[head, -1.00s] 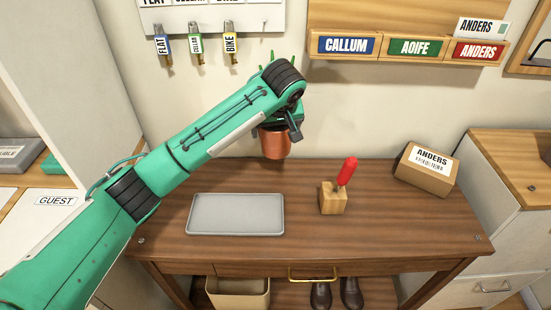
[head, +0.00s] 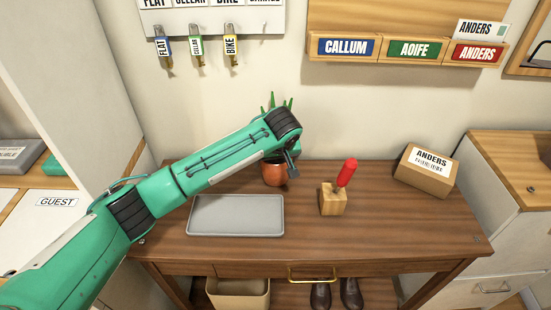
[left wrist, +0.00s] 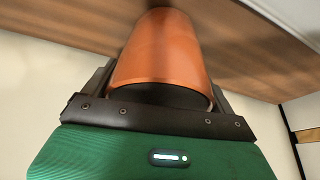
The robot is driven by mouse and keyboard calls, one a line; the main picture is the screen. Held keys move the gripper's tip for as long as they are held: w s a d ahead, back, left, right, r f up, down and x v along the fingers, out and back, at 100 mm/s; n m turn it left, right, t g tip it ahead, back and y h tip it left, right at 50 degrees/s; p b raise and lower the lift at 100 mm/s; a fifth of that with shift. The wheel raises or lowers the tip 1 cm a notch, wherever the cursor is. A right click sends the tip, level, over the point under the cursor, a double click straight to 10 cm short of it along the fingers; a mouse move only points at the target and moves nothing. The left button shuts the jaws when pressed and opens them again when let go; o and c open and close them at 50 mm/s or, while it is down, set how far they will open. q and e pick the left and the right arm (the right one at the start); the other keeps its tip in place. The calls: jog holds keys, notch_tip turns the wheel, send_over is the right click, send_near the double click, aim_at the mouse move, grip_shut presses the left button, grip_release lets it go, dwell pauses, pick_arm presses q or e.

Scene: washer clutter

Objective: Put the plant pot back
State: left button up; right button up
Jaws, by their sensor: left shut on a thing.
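The terracotta plant pot (head: 274,174) with green spiky leaves (head: 278,103) is at the back of the wooden table, behind the grey tray. My right gripper is not in view.
The grey tray (head: 236,228) lies on the table (head: 400,225) in front of the pot. A wooden block with a red-handled tool (head: 334,199) stands to the right. A cardboard box (head: 426,170) is at the back right. Keys (head: 196,45) hang on the wall above.

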pick_arm(q)
jog(key=o, duration=1.1)
jog(key=shift+o, duration=0.2)
jog(key=v, duration=1.1)
jog(key=shift+s+r, duration=0.25)
jog(key=shift+r, duration=0.2)
